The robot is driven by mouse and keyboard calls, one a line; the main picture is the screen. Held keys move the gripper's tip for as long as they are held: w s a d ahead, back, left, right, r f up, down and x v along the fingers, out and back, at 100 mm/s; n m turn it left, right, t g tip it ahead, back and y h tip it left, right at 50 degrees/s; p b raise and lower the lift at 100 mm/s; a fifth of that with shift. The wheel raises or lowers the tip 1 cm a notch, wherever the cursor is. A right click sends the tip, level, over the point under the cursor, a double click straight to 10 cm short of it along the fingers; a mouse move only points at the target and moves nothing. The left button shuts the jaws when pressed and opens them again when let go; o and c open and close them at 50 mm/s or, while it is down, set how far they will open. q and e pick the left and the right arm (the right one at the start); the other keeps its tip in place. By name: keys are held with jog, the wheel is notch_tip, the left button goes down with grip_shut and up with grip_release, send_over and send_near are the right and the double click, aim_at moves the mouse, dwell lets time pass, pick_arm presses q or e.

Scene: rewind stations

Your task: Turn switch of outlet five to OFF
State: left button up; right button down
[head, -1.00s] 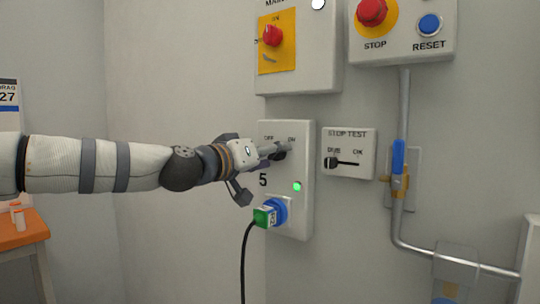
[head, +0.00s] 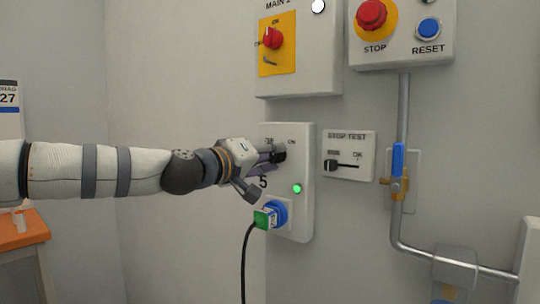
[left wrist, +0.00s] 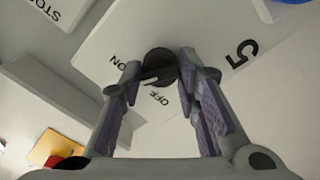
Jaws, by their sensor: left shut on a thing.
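The outlet five box (head: 305,165) is a pale panel on the wall, marked 5, with OFF and ON labels above its black rotary switch (head: 281,154). In the left wrist view the switch knob (left wrist: 160,62) sits between my fingertips, and the panel (left wrist: 108,42) shows ON, OFF and 5. My left gripper (head: 274,154) is shut on the knob, one finger on each side. A pale mark shows at the knob's edge near the labels; its exact direction is hard to tell. The green light (head: 297,188) is lit. My right gripper is not in view.
A green and blue plug (head: 268,216) with a black cable is in the box's socket. The stop test panel (head: 349,170) is close to the right. A main switch box (head: 325,60) is above. A pipe with a blue-handled valve (head: 398,160) runs farther right.

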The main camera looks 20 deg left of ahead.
pick_arm(q)
jog(key=n, duration=0.3)
jog(key=shift+n, duration=0.4)
jog(key=n, duration=0.3)
jog(key=shift+f+n, duration=0.1)
jog(key=shift+n, duration=0.2)
jog(key=n, duration=0.6)
jog(key=shift+n, duration=0.4)
jog(key=o, duration=1.1)
jog(key=shift+o, duration=0.2)
